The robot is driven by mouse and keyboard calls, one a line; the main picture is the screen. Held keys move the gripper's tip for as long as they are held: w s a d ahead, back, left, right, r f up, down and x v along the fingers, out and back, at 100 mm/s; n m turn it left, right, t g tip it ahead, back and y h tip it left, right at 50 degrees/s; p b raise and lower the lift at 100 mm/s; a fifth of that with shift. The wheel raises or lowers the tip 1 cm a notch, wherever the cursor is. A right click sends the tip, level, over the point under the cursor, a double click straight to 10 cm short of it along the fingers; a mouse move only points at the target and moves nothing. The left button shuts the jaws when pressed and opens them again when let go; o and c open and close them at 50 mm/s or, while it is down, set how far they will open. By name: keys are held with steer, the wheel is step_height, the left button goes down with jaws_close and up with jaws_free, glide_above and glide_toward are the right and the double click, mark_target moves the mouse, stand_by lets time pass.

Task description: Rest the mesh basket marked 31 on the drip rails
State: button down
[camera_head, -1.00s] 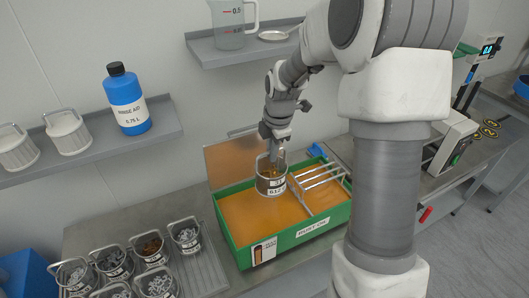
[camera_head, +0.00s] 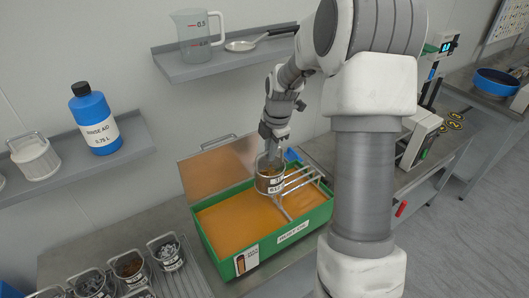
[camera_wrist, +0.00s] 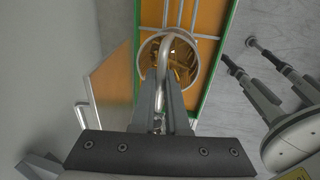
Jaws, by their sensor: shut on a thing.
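The mesh basket (camera_head: 269,184) holds brownish-gold parts and carries a white label on its side, too small to read surely. My gripper (camera_head: 271,152) is shut on its handle from above and holds it upright. In the wrist view the round basket (camera_wrist: 152,45) hangs below my fingers (camera_wrist: 163,78), with shiny gold pieces inside. The drip rails (camera_head: 304,180) are grey bars across the right end of the green tank (camera_head: 316,221). The basket is at the left edge of the rails, partly overlapping them in view. I cannot tell whether it touches them.
Orange liquid (camera_head: 235,222) fills the tank, with a raised lid (camera_head: 215,168) behind. Several other baskets stand on a ribbed tray (camera_head: 185,284) at lower left. A shelf (camera_head: 130,150) with a blue bottle (camera_head: 95,120) and a higher shelf with a jug (camera_head: 197,38) line the wall.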

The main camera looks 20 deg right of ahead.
steer(key=shift+d, duration=0.1)
steer(key=w+d, duration=0.2)
steer(key=d, duration=0.9)
stand_by(0.7)
steer(key=shift+w+f, duration=0.1)
steer(key=shift+f, duration=0.05)
stand_by(0.5)
steer(key=shift+a+f+b, duration=0.1)
steer(key=shift+f+b, duration=1.2)
steer(key=shift+f, duration=0.35)
steer(key=c, duration=0.8)
jaws_free()
steer(key=shift+c, duration=0.2)
steer(key=s+r+b, duration=0.1)
steer(key=s+r, duration=0.2)
steer(key=r, duration=1.4)
steer(key=shift+s+d+b, duration=0.15)
steer(key=shift+d+b, duration=0.15)
steer(key=shift+b, duration=0.1)
